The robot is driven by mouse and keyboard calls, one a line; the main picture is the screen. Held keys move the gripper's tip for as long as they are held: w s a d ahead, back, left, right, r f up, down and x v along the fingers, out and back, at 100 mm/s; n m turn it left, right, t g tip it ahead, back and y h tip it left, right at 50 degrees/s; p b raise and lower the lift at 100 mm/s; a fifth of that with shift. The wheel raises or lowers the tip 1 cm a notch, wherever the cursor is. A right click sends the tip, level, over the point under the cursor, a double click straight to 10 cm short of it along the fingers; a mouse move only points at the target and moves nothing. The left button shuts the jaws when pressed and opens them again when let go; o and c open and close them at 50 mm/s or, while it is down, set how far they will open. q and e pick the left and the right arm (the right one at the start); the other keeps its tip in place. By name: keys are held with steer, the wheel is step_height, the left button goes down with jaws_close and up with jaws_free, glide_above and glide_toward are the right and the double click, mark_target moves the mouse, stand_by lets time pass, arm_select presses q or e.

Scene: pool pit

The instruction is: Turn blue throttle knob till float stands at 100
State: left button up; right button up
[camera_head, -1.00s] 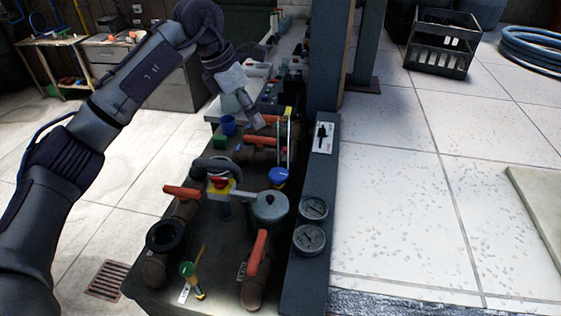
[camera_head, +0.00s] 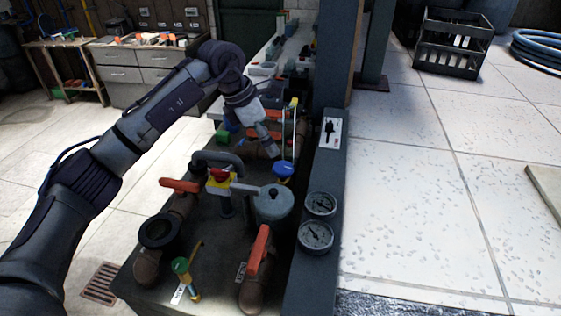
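The blue throttle knob (camera_head: 283,169) sits on the bench at the foot of a clear upright tube (camera_head: 289,132), which looks like the float gauge. The float and its scale are too small to read. My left gripper (camera_head: 272,152) comes in from the upper left and points down, its tip just behind and left of the blue knob. I see a small gap to the knob, but cannot be sure they are apart. The fingers are too small and dark to tell open from shut. My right gripper is not in view.
Orange-handled valves (camera_head: 258,250) and a grey pot (camera_head: 274,204) stand in front of the knob. A red button on a yellow box (camera_head: 219,176) is to its left. Two dials (camera_head: 316,236) sit on the right rail. A thick post (camera_head: 345,60) rises behind.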

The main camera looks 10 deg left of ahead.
mark_target(282, 166)
arm_select(q)
steer(key=p+x, duration=0.2)
steer(key=x, duration=0.6)
steer(key=shift+w+d+f, duration=0.1)
steer(key=shift+d+f, duration=0.05)
steer(key=shift+f, duration=0.45)
